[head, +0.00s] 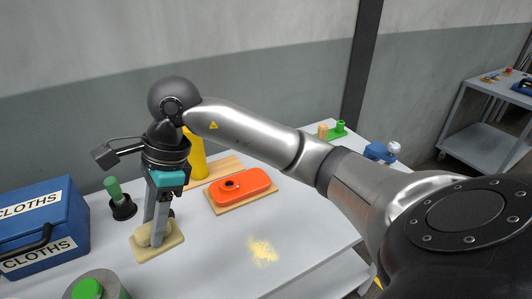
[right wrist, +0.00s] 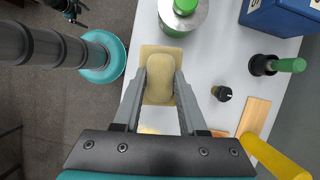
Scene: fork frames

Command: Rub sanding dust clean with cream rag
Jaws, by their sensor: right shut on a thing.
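The cream rag (head: 158,241) is a folded lump on a flat square of the same colour, low at the left side of the grey table. My right gripper (head: 154,226) points down and is shut on the rag's lump. In the right wrist view the rag (right wrist: 160,84) sits between the two fingers. The rag appears to lie on the tabletop. The sanding dust (head: 263,252) is a pale yellow patch on the table, to the right of the rag and apart from it. At the top left of the right wrist view, a small dark and teal part may be my left gripper (right wrist: 72,12); its jaws are unclear.
A blue box marked CLOTHS (head: 42,228), a green-handled brush (head: 119,200) and a green-topped can (head: 97,284) stand left of the rag. Bare table lies between rag and dust.

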